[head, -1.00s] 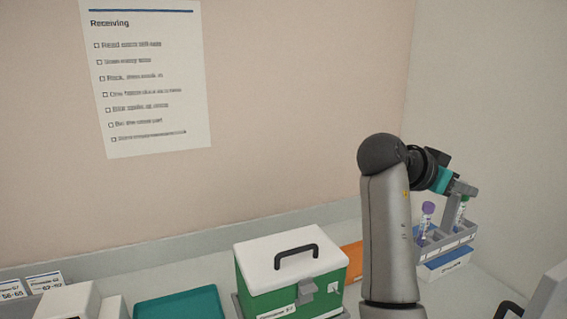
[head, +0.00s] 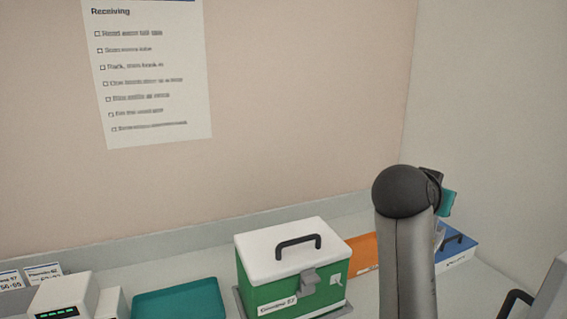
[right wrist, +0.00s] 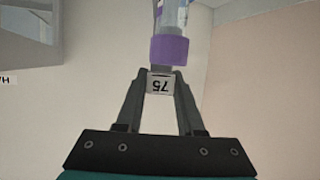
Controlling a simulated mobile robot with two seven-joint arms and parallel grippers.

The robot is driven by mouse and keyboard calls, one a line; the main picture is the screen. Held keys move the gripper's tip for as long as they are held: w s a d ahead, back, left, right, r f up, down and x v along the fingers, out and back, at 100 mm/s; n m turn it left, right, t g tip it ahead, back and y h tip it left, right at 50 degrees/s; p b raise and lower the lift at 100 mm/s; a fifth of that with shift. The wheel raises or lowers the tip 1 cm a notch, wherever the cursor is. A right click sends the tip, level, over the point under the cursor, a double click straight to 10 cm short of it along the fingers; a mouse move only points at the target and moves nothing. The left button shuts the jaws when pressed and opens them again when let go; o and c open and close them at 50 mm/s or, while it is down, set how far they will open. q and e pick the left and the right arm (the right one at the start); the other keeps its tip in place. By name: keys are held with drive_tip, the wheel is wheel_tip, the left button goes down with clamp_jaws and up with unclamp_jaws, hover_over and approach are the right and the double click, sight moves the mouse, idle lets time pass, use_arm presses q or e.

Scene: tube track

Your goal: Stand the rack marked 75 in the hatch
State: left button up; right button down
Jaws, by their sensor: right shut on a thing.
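My right gripper (right wrist: 160,92) is shut on a rack marked 75 (right wrist: 160,82), whose label appears upside down in the right wrist view. A tube with a purple cap (right wrist: 168,50) shows just beyond the label. In the head view my right arm hides the gripper's fingers and most of the rack. A grey framed structure (right wrist: 52,25) is at the upper left of the wrist view; I cannot tell for sure whether it is the hatch. My left gripper is not in view.
A green box with a white lid (head: 292,262) stands mid-bench, with a teal tray (head: 178,300) to its left. An orange item (head: 363,252) and a blue box (head: 457,243) lie behind my arm. White devices (head: 62,297) stand at the left. A wall rises behind.

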drive_tip(key=s+a+f+n+t+y+b, duration=0.2)
drive_tip(key=s+a+f+n+y+b, duration=0.1)
drive_tip(key=a+f+n+y, duration=0.1)
drive_tip(key=s+a+f+n+t+y+b, duration=0.2)
drive_tip(key=s+a+f+n+y+b, duration=0.1)
drive_tip(key=a, duration=0.5)
drive_tip(key=shift+s+a+f+n+y+b, duration=0.25)
drive_tip(key=shift+f+n+y+b, duration=0.65)
drive_tip(key=shift+f+y, duration=0.45)
